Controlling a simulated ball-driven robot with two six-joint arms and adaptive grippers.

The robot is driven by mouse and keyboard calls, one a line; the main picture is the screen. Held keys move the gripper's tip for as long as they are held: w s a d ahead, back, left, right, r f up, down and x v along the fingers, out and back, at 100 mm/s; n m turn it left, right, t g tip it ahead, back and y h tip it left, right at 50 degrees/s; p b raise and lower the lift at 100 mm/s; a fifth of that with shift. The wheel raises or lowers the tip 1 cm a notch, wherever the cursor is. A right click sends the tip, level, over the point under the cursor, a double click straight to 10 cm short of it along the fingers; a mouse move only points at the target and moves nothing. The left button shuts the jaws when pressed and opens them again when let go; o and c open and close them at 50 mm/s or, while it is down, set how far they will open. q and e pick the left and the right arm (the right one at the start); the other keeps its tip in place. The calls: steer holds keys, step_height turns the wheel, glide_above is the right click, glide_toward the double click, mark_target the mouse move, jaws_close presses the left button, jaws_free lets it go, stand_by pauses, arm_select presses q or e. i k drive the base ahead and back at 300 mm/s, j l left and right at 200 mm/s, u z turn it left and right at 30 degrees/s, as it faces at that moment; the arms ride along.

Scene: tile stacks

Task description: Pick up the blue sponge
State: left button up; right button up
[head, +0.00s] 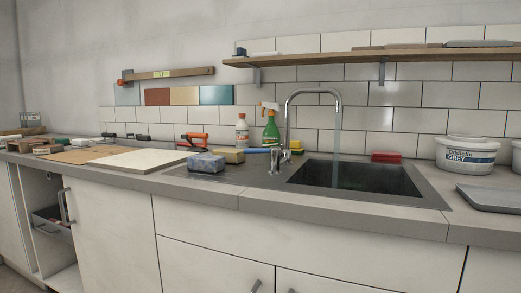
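A blue-grey block that looks like the blue sponge (206,162) lies on the grey worktop (215,183), left of the sink. A tan sponge (231,155) lies beside it on the right, slightly farther back. A narrow blue item (257,151) lies farther right, partly hidden behind the tap area; I cannot tell what it is. Neither of my grippers is in view.
The sink (355,180) has a running tap (288,110). A white bottle (241,131) and a green spray bottle (271,128) stand behind the sponges. A pale tile (140,160) lies left. A red stack (386,157) and grout tub (465,155) stand right.

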mark_target(213, 164)
steer(key=z, duration=0.35)
steer(key=j+z, duration=0.35)
steer(key=i+j+z, duration=0.1)
steer(key=j+z, duration=0.45)
steer(key=z, duration=0.15)
